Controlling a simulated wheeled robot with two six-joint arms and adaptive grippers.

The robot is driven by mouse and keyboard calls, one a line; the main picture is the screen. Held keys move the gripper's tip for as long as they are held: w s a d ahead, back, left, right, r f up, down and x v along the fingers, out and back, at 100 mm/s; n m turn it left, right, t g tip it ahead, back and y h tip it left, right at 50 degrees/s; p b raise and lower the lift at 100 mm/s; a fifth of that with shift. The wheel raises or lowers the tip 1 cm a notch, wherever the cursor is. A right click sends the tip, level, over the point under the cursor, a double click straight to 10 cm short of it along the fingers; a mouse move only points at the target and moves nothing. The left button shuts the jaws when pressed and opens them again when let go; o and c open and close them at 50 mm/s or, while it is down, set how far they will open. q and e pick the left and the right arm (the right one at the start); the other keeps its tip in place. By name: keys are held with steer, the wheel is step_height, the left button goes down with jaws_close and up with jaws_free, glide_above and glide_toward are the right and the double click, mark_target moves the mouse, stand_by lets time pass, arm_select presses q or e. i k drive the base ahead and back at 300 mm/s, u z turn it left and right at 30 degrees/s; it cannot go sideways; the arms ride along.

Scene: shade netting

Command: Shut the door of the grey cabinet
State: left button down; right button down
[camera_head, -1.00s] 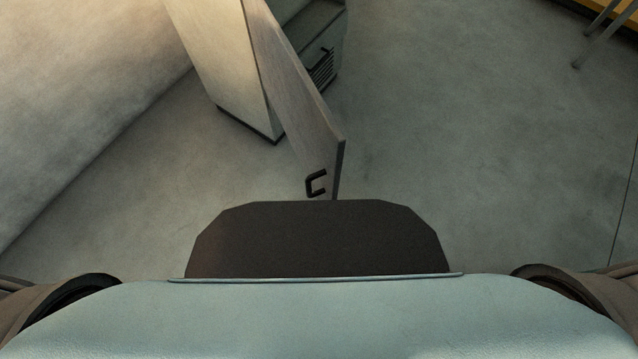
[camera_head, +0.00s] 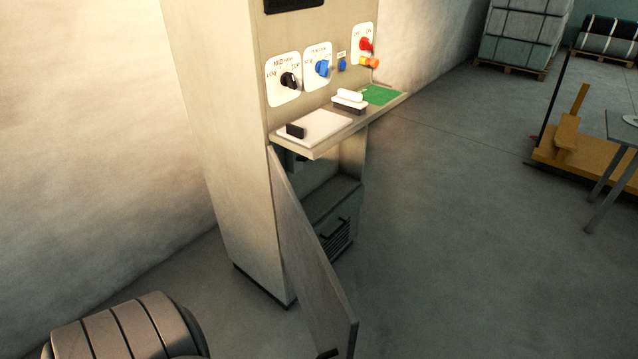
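The grey cabinet (camera_head: 225,150) stands left of centre against the wall, with a control panel on its upper front. Its lower door (camera_head: 312,265) is hinged on the left side of the front and stands wide open, swung out towards me. A dark handle (camera_head: 328,353) shows at the door's lower end, cut by the picture edge. Behind the door the open compartment shows a shelf and a vented dark unit (camera_head: 338,238). A part of my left arm shows at the lower left, apart from the door. Neither gripper is in view.
A shelf (camera_head: 318,152) juts from the cabinet front above the door, with a white board, a brush-like block and a green pad. The floor on the right is clear up to an orange platform (camera_head: 590,150) and a grey-legged table (camera_head: 622,125). A wrapped pallet load (camera_head: 522,30) stands far back.

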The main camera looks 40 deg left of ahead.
mark_target(333, 323)
steer(key=k, duration=0.85)
steer(key=u, duration=1.25)
steer(key=i, duration=0.5)
